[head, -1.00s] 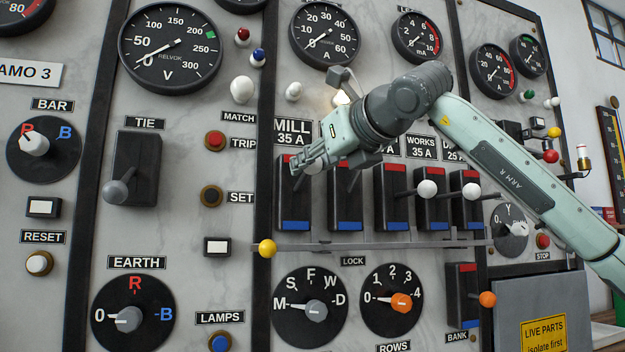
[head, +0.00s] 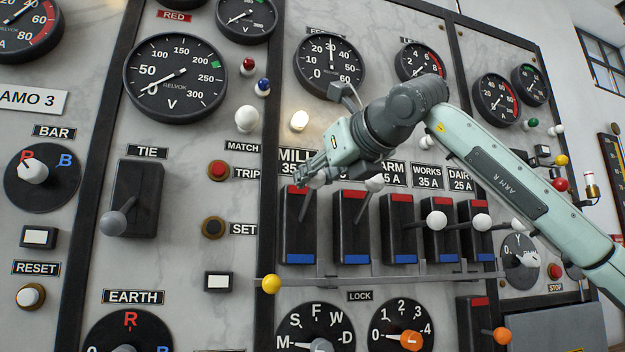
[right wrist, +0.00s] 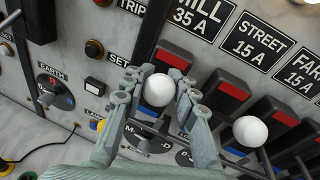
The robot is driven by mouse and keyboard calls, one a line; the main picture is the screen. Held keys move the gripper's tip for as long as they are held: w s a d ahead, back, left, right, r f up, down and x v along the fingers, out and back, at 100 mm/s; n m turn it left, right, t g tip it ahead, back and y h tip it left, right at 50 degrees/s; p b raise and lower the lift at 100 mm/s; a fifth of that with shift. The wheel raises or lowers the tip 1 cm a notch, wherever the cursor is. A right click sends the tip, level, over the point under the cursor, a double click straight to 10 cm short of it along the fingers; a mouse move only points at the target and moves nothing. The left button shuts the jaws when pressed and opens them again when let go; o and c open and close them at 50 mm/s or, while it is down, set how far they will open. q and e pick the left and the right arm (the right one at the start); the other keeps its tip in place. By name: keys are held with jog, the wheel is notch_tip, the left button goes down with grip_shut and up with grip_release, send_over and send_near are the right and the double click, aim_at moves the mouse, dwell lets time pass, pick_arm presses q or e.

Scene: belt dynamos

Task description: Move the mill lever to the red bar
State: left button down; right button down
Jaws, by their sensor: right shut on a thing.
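The mill lever's black switch block (head: 296,248) has a red bar at its top and a blue bar at its bottom, under the MILL 35 A label. Its shaft slants upward to a white knob (head: 317,181) at the height of the red bar. My right gripper (head: 303,174) is shut on that knob. The right wrist view shows the white knob (right wrist: 157,90) between the two fingers of the gripper (right wrist: 156,97), with the red bar behind it. The fingers partly hide the knob in the head view. My left gripper is not in view.
The neighbouring street lever's white knob (head: 374,184) stands close to the right, also raised. More lever knobs (head: 437,221) stick out farther right. A lock rail with a yellow knob (head: 270,284) runs below the blocks. A lamp (head: 299,120) glows above the mill label.

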jog(key=c, duration=1.7)
grip_release()
jog(key=shift+s+d+r, duration=0.1)
jog(key=shift+d+r, duration=0.1)
jog(key=shift+r, duration=0.2)
jog(key=o, duration=0.5)
jog(key=shift+s+d, duration=0.1)
jog(key=shift+s, duration=0.05)
jog(key=shift+o, duration=0.2)
jog(key=shift+f, duration=0.2)
jog(key=v, duration=1.1)
jog(key=shift+s+d, duration=0.2)
jog(key=shift+s, duration=0.1)
jog(key=shift+r, duration=0.1)
